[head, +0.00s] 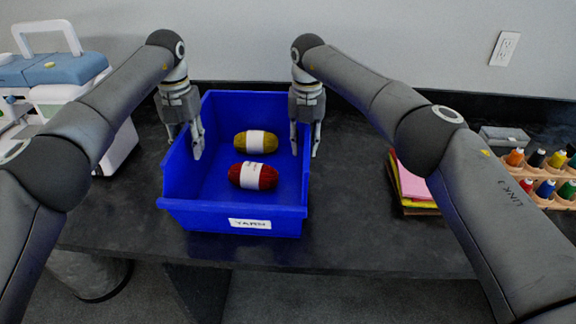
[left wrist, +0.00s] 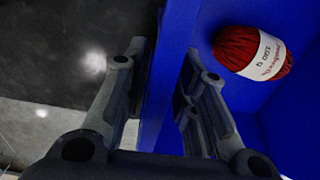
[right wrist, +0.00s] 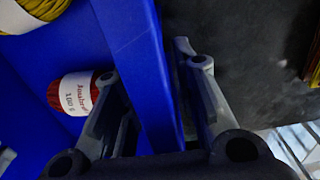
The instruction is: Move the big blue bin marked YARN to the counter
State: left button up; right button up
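The big blue bin (head: 190,212) stands on the dark tabletop with a white label, apparently reading YARN, on its front. Inside lie a red yarn ball (head: 264,177) and a mustard yarn ball (head: 243,141), both with white bands. My left gripper (head: 184,145) is open, its fingers on either side of the bin's left wall, seen also in the left wrist view (left wrist: 160,85). My right gripper (head: 305,143) is open, its fingers on either side of the right wall, seen also in the right wrist view (right wrist: 155,85). Gaps show between fingers and walls.
A white and blue machine (head: 70,80) stands left of the bin. Right of it lie pink and yellow sheets (head: 412,185), partly behind my right arm. Thread spools in a wooden rack (head: 545,188) and a grey box (head: 503,140) are farther right. The wall is close behind.

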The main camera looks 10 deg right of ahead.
aim_at(186, 130)
pick_arm(q)
notch_tip(186, 130, up, 6)
jog(key=shift+f, duration=0.25)
pick_arm(e)
notch_tip(186, 130, up, 8)
jog(key=shift+f, duration=0.25)
